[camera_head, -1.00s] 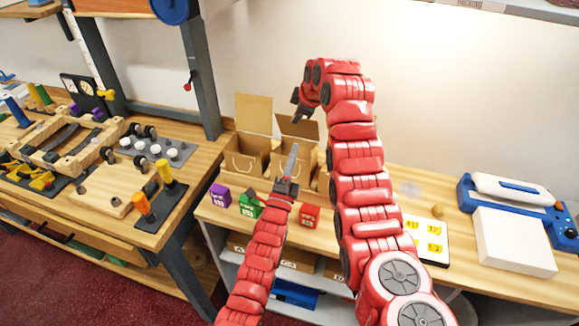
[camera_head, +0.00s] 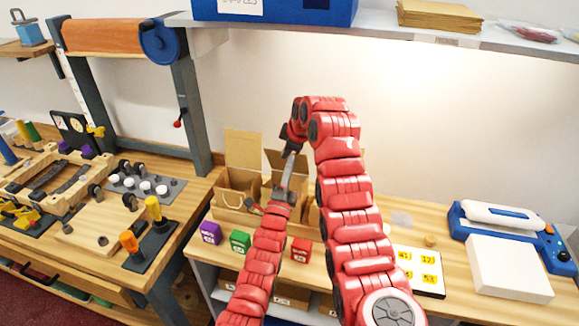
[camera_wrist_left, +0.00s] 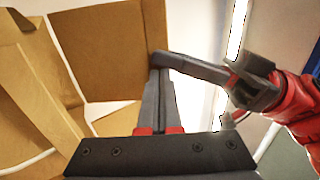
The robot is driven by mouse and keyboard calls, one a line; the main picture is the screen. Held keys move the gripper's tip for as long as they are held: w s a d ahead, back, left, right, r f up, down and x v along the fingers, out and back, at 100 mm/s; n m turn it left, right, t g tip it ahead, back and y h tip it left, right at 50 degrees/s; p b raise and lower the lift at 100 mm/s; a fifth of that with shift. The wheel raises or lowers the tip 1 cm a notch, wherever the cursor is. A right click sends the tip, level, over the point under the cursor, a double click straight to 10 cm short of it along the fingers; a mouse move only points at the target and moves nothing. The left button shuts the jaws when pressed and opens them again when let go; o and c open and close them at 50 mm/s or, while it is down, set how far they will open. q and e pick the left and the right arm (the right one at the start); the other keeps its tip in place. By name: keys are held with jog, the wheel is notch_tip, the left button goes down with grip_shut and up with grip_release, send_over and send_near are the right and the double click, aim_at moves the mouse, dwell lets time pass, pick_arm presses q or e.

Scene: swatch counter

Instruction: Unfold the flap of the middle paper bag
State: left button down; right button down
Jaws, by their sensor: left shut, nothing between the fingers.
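The middle paper bag (camera_head: 267,195) stands on the counter in a row of brown bags, largely hidden by my arms. Its upright brown flap (camera_head: 273,158) shows behind my grippers. In the left wrist view a brown flap (camera_wrist_left: 105,50) stands up beside an open bag at the left. My left gripper (camera_head: 290,160) is shut and empty, in front of the middle bag, with fingers pointing up. Its fingertips (camera_wrist_left: 160,80) appear at the flap's right edge; contact is unclear. My right gripper (camera_head: 288,138) is just above, close to the left fingertips; its opening is unclear.
The left bag (camera_head: 238,180) stands open with a raised flap; another bag is mostly hidden behind my right arm. Purple (camera_head: 210,232), green (camera_head: 240,241) and red (camera_head: 301,250) blocks line the front edge. A number card (camera_head: 418,271) and blue-white machine (camera_head: 505,230) are at right.

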pick_arm(q)
jog(key=shift+w+d+r, duration=0.1)
jog(key=shift+w+r, duration=0.25)
jog(key=shift+w, duration=0.2)
pick_arm(e)
jog(key=shift+s+a+f, duration=0.15)
jog(key=shift+s+a, duration=0.1)
jog(key=c, duration=1.1)
grip_release()
jog(key=shift+o, duration=0.2)
jog(key=shift+d, duration=0.1)
